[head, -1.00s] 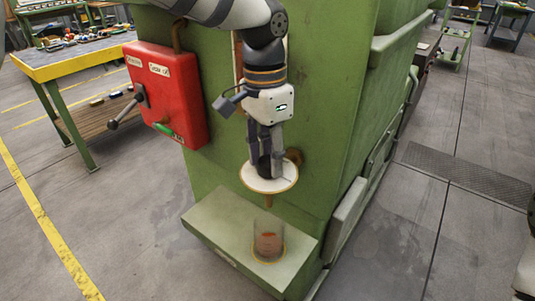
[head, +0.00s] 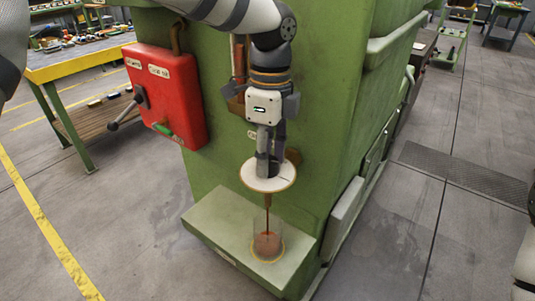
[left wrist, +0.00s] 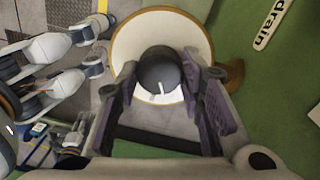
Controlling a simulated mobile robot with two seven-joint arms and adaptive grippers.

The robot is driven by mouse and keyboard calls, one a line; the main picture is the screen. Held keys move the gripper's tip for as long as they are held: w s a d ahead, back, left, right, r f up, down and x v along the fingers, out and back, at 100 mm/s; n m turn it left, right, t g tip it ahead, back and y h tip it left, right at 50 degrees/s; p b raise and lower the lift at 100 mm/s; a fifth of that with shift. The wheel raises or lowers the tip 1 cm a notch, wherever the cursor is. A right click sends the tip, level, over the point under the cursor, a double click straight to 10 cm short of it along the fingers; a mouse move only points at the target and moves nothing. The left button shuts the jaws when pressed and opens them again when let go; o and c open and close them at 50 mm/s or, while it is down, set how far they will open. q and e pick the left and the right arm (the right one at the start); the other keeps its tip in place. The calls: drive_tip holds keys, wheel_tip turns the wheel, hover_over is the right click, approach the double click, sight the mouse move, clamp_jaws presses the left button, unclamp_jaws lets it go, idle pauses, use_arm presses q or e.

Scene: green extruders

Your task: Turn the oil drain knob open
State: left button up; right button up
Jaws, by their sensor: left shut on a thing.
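The oil drain knob (left wrist: 158,72) is a dark round knob over a white disc (head: 268,181) with a tan rim, low on the green machine. My left gripper (head: 269,165) points down and is shut on the knob, with one finger on each side of it in the left wrist view. The fingers hide most of the knob in the head view. A brown stream (head: 267,218) runs from below the disc into a clear beaker (head: 266,247) holding reddish-brown liquid. A label reading "drain" (left wrist: 272,24) is beside the disc in the left wrist view. My right gripper is not in view.
The beaker stands on the machine's green ledge (head: 213,222). A red control box (head: 167,97) with levers juts out left of my left gripper. A yellow-edged workbench (head: 78,68) is at the far left. The floor in front is clear.

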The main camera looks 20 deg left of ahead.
sight(272, 159)
use_arm(q)
drive_tip(key=m, duration=0.5)
drive_tip(key=shift+f, duration=0.1)
drive_tip(key=shift+d, duration=0.1)
idle(0.4)
drive_tip(key=o, duration=1.2)
drive_tip(key=shift+c, duration=0.2)
wheel_tip(272, 159, up, 12)
drive_tip(key=shift+w+d, duration=0.2)
drive_tip(key=shift+w, duration=0.1)
